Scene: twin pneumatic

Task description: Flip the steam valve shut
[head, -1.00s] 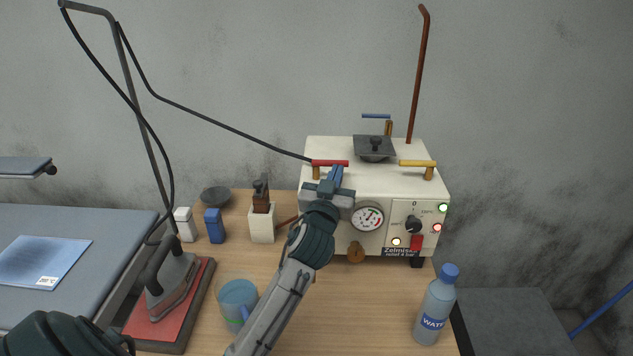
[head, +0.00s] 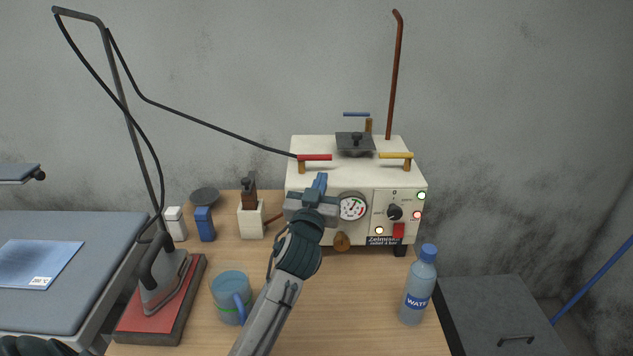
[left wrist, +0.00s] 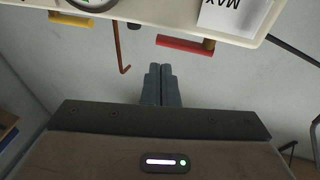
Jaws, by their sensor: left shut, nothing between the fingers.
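The white steam generator (head: 310,230) stands on the wooden table against the wall. A valve with a red lever (head: 315,157) sits at its top left front edge, where the black hose arrives. The lever lies crosswise, level, on a brass stem. It also shows in the left wrist view (left wrist: 185,43), where the generator appears upside down. My left gripper (head: 320,180) is shut and empty, in front of the generator and just below the red lever, with a visible gap. Its closed fingers (left wrist: 162,85) show in the left wrist view. My right gripper is not in view.
A yellow lever (head: 396,155) is at the generator's right, and a blue lever (head: 356,114) behind. A gauge (head: 351,207) is beside my gripper. A water bottle (head: 418,287), a mug (head: 230,298) and an iron (head: 165,275) stand nearer. The table's front middle is clear.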

